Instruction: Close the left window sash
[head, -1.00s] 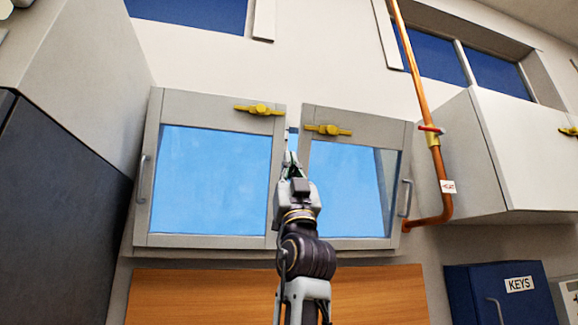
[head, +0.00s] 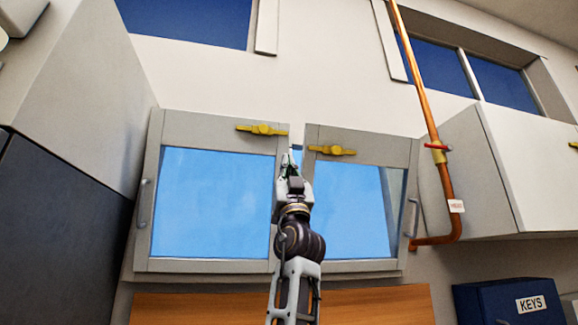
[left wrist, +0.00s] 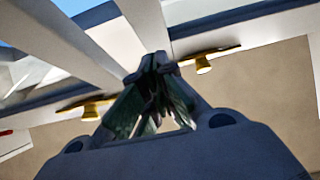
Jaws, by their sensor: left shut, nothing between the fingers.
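The left window sash (head: 205,132) has a grey frame, a blue-looking pane, a yellow latch (head: 262,130) on its top rail and a handle (head: 143,203) on its left side. The right sash (head: 365,145) stands beside it, with a narrow gap between them at the top. My left gripper (head: 290,160) points up in front of the left sash's inner edge and this gap. In the left wrist view its fingers (left wrist: 157,85) are shut and empty. Whether they touch the sash I cannot tell. My arm hides the lower part of the gap. My right gripper is not in view.
A copper pipe (head: 432,120) with a red-handled valve runs down right of the window. A white cabinet (head: 535,155) juts out beyond it. A blue KEYS box (head: 490,300) is at lower right, and a wooden panel (head: 210,310) is below the window.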

